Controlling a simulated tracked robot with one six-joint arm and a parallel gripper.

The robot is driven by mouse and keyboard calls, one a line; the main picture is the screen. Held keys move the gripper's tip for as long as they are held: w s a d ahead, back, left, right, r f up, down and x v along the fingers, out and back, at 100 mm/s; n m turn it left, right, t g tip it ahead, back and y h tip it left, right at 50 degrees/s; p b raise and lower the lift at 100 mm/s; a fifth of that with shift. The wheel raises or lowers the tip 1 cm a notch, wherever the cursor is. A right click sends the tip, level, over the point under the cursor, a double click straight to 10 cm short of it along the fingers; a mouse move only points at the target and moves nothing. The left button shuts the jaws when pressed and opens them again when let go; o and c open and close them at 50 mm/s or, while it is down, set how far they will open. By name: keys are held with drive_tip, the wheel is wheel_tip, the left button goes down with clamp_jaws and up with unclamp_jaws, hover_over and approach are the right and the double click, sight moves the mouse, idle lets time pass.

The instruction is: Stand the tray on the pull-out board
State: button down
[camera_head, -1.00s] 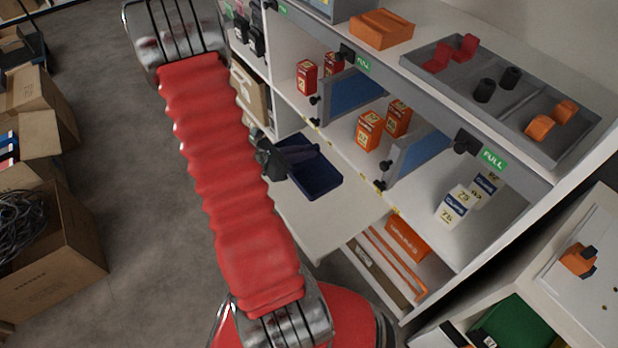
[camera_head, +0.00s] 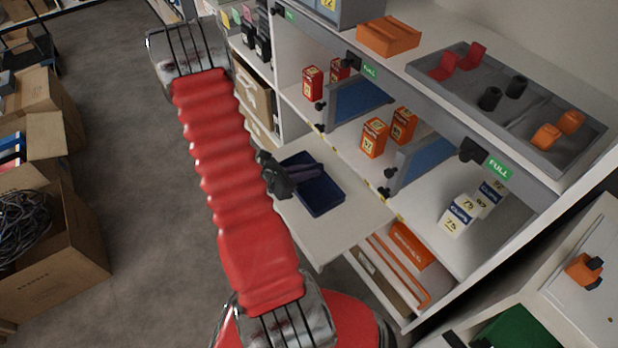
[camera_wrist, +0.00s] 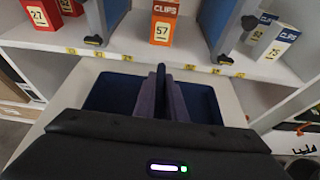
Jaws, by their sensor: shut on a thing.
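The tray (camera_head: 323,199) is a small dark blue open box with a dark upright piece along its middle. It appears level over the pull-out board (camera_head: 340,232), a pale flat shelf sticking out of the cabinet. I cannot tell whether its underside touches the board. My gripper (camera_head: 302,174) is shut on the tray's middle piece. In the wrist view my gripper's fingers (camera_wrist: 160,100) lie on either side of that piece, and the tray (camera_wrist: 205,104) shows to both sides. The near part of the tray is hidden by my gripper body.
The cabinet's compartments behind the board hold orange clip boxes (camera_head: 374,138), red boxes (camera_head: 312,82) and white-blue boxes (camera_head: 457,214). Blue-panelled dividers (camera_head: 422,160) stand between them. A grey organiser (camera_head: 470,95) lies on top. Bare board shows at the tray's near and right sides.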

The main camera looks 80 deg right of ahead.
drive_tip(key=shift+f, duration=1.75)
drive_tip(key=shift+f, duration=0.1)
drive_tip(key=c, duration=1.8)
unclamp_jaws()
drive_tip(key=v, duration=1.2)
drive_tip(key=shift+w, duration=0.1)
